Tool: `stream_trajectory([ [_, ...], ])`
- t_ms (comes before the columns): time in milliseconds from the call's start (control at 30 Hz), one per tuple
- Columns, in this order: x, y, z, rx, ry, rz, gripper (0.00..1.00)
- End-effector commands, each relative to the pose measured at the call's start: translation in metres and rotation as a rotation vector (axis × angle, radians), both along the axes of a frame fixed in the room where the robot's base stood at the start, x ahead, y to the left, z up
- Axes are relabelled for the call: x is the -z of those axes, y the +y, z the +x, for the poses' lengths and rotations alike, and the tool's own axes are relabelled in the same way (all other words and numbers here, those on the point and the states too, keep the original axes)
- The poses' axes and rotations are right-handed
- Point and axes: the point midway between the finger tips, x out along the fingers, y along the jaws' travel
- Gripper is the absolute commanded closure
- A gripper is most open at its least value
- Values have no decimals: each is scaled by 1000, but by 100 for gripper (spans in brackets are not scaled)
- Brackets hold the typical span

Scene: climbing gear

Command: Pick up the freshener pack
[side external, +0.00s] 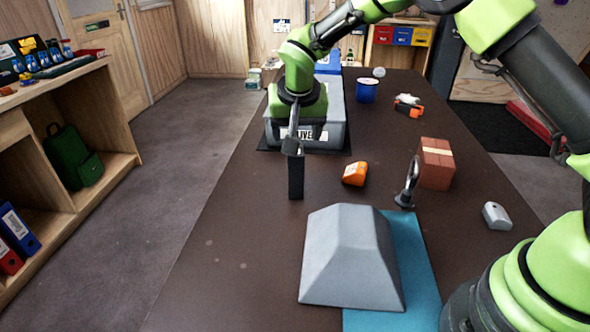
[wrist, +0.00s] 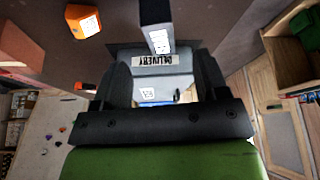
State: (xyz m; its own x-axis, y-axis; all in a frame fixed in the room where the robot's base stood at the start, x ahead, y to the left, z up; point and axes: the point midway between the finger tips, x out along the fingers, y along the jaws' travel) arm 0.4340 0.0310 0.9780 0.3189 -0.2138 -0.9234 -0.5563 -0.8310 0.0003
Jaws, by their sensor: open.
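A tall narrow pack (side external: 296,176), probably the freshener pack, stands upright on the dark table in the side view. Its side there is dark. In the wrist view the pack (wrist: 157,30) shows a pale face with a printed label, at the top centre and partly cut off by the frame edge. My gripper (side external: 297,132) is open, with its fingers just behind and above the pack in the side view. The wrist view shows the gripper (wrist: 163,72) with its fingers spread and nothing held; the pack appears past the fingertips.
A grey tote (side external: 338,122) with a delivery label stands behind. An orange box (side external: 354,173) lies right of the pack. A grey sloped block (side external: 345,255) on a blue mat (side external: 412,250), a metal loop (side external: 407,185) and a brick-coloured block (side external: 436,165) stand nearby. The table's left front is clear.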

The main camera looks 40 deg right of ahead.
Motion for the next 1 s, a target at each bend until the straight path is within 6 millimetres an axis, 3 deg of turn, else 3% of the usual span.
stream_trajectory([
  [100, 18, -5, 6, 2, 3, 0, 33],
  [367, 39, -10, 14, 1, 2, 1, 33],
  [600, 70, -19, 27, 1, 2, 1, 33],
  [933, 76, -20, 29, 1, 1, 1, 33],
  [1000, 76, -20, 29, 0, 1, 1, 49],
])
